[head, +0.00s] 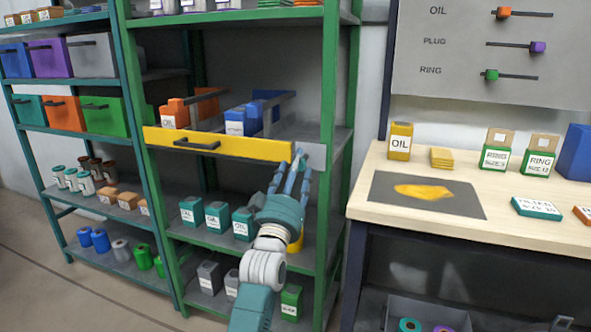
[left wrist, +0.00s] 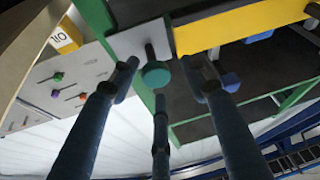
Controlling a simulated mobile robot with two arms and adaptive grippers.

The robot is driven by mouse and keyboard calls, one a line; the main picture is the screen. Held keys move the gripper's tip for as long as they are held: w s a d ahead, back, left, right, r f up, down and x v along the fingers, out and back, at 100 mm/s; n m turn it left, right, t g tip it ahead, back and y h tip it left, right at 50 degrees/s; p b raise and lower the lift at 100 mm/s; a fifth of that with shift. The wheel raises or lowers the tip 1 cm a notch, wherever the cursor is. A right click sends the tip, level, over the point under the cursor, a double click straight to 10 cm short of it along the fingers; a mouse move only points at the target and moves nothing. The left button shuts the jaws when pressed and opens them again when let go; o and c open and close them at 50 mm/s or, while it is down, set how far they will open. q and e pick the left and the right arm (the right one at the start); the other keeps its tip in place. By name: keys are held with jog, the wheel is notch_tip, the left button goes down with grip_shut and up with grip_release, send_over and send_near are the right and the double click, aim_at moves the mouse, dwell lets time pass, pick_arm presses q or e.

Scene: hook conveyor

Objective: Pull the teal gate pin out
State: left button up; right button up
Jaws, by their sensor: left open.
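The teal gate pin (left wrist: 157,75) has a round head on a short grey shaft. It sits in a grey plate (head: 315,156) at the right end of the yellow gate bar (head: 232,144) on the green shelf. My left gripper (head: 296,165) reaches up to this plate with its fingers spread. In the left wrist view, the fingers of the left gripper (left wrist: 166,88) stand around the pin head with gaps on both sides. The third finger lies just below the head. My right gripper is not in view.
Behind the gate are orange boxes (head: 175,113) and blue boxes (head: 236,121). Teal boxes (head: 216,215) stand on the shelf below, close to my left arm. A green post (head: 328,215) stands right of the gripper. A wooden table (head: 362,194) is further right.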

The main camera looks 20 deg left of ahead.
pick_arm(q)
jog(key=v, duration=1.2)
